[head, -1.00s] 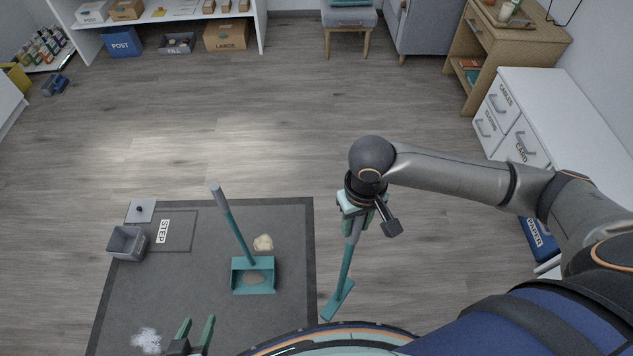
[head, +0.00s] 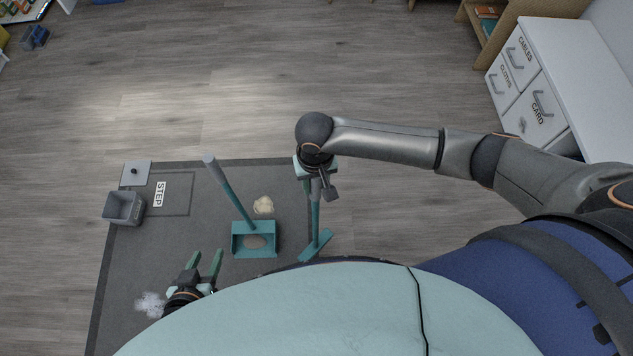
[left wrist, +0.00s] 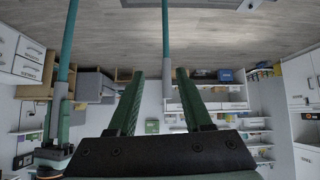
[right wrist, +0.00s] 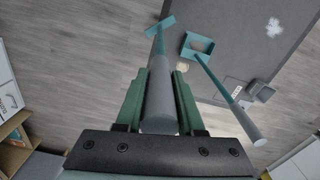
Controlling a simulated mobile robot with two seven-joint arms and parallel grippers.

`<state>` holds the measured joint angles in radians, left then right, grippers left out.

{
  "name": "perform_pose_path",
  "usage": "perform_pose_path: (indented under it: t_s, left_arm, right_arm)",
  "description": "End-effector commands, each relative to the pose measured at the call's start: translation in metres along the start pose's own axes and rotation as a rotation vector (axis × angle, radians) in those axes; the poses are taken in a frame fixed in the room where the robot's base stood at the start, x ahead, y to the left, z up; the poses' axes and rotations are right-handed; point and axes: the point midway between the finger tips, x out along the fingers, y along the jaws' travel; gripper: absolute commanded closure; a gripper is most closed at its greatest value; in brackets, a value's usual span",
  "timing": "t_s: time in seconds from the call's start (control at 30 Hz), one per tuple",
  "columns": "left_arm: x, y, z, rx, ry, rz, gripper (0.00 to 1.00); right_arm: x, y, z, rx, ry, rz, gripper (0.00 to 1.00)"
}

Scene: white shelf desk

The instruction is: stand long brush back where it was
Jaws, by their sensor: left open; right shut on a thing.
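The long brush (head: 314,222) has a grey grip, a teal shaft and a teal head. In the head view it hangs nearly upright from my right gripper (head: 316,180), its head at the right edge of the dark mat (head: 225,280). In the right wrist view the fingers are shut on the brush's grey grip (right wrist: 159,95). I cannot tell whether the head touches the floor. My left gripper (head: 205,262) is open and empty over the mat, below the dustpan. The brush's shaft also shows at the left of the left wrist view (left wrist: 67,45).
A teal dustpan (head: 235,225) with a long upright handle stands on the mat, with a brownish pile in its pan. A beige lump (head: 263,205) lies beside it. A grey bin (head: 123,208), a STEP panel (head: 175,196) and a whitish spill (head: 150,304) are at the left. Open floor lies beyond.

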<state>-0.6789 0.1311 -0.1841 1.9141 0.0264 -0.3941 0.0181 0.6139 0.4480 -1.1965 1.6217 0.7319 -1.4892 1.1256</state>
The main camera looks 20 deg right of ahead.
Motion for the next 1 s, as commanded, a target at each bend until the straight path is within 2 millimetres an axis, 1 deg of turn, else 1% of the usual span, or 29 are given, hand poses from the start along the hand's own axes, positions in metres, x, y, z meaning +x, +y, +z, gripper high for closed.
perform_pose_path:
  t_s: [0.03, 0.27, 0.3, 0.4, 0.47, 0.53, 0.7, 1.0]
  left_arm:
    - [0.004, 0.000, 0.005, 0.000, -0.001, 0.000, 0.50]
    - [0.023, -0.002, 0.025, 0.000, -0.001, 0.000, 0.50]
    - [0.028, -0.002, 0.032, 0.000, -0.004, 0.000, 0.50]
    - [0.037, 0.001, 0.044, 0.000, -0.022, 0.010, 0.50]
    - [0.042, 0.005, 0.048, 0.001, -0.028, 0.020, 0.50]
    - [0.047, 0.012, 0.048, 0.004, -0.024, 0.035, 0.50]
    - [0.057, 0.021, 0.034, 0.011, 0.002, 0.060, 0.50]
    - [0.059, 0.025, 0.031, 0.017, 0.002, 0.070, 0.50]
  right_arm:
    - [0.005, 0.000, -0.001, 0.000, 0.002, 0.000, 1.00]
    - [0.026, 0.001, -0.001, 0.000, 0.003, 0.000, 1.00]
    - [0.032, 0.001, -0.001, -0.001, 0.003, 0.000, 1.00]
    - [0.043, 0.001, -0.001, -0.002, 0.002, 0.000, 1.00]
    - [0.049, 0.001, -0.001, -0.001, 0.002, 0.001, 1.00]
    - [0.054, 0.001, -0.001, 0.000, 0.003, 0.000, 1.00]
    - [0.063, 0.001, -0.001, -0.001, 0.003, -0.001, 1.00]
    - [0.065, 0.001, 0.000, -0.001, 0.001, -0.001, 1.00]
